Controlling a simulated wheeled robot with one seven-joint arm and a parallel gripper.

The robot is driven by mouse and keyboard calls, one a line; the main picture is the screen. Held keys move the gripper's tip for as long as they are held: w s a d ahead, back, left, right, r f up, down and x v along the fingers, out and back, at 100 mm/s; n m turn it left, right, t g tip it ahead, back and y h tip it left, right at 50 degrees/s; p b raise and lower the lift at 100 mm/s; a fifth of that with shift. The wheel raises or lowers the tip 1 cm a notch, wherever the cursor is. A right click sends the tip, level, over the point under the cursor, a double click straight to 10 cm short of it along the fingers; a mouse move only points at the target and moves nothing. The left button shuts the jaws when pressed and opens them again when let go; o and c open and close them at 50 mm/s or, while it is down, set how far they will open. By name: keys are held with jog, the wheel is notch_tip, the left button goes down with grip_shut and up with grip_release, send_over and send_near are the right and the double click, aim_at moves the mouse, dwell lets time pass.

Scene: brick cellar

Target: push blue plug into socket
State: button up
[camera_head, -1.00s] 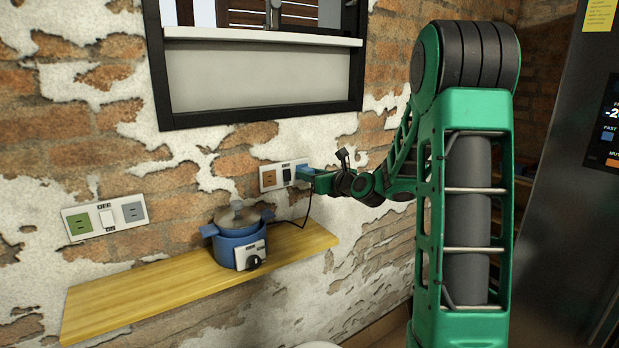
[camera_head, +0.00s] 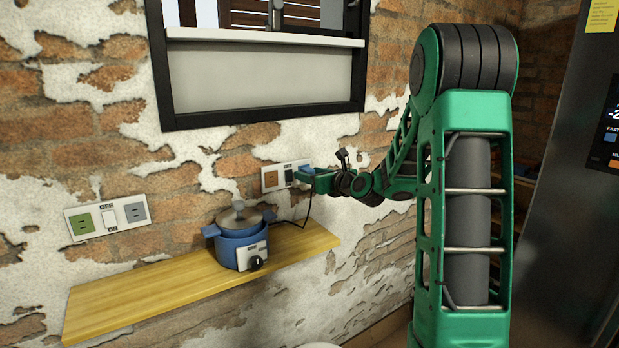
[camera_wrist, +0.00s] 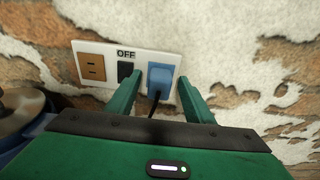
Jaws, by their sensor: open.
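The blue plug (camera_wrist: 158,84) sits at the blue socket on the right end of a white wall plate (camera_wrist: 97,47). Its dark cord hangs down from it. I cannot tell how deep the plug sits. In the wrist view my gripper (camera_wrist: 158,95) is open, with one green finger on each side of the plug and apart from it. In the head view my gripper (camera_head: 305,177) is at the wall by the same plate (camera_head: 270,179), and the plug (camera_head: 308,169) shows only as a little blue above it. The plate also has an orange socket (camera_wrist: 91,68) and a black switch marked OFF (camera_wrist: 126,71).
A blue pot cooker (camera_head: 238,240) stands on a wooden shelf (camera_head: 160,285) below, with the cord running up from it. A second plate (camera_head: 108,215) with green and grey sockets is at the left. A window (camera_head: 260,60) is above. The shelf's left part is clear.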

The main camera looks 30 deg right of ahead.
jog(key=s+r, duration=0.2)
jog(key=s, duration=0.9)
jog(key=s+a+f+n+g, duration=0.35)
jog(key=s+f+n, duration=0.2)
jog(key=n, duration=0.25)
jog(key=s+a+f+n+g, duration=0.3)
jog(key=s+f+n+g, duration=0.25)
jog(key=n, duration=0.25)
jog(key=s+a+f+n+g, duration=0.1)
jog(key=s+n+g, duration=0.6)
jog(key=s, duration=1.8)
jog(key=n, duration=0.6)
jog(key=shift+s+f, duration=0.35)
jog(key=shift+f, duration=0.05)
jog(key=shift+w+f+h, duration=0.25)
jog(key=shift+w+h, duration=0.05)
jog(key=shift+w, duration=0.35)
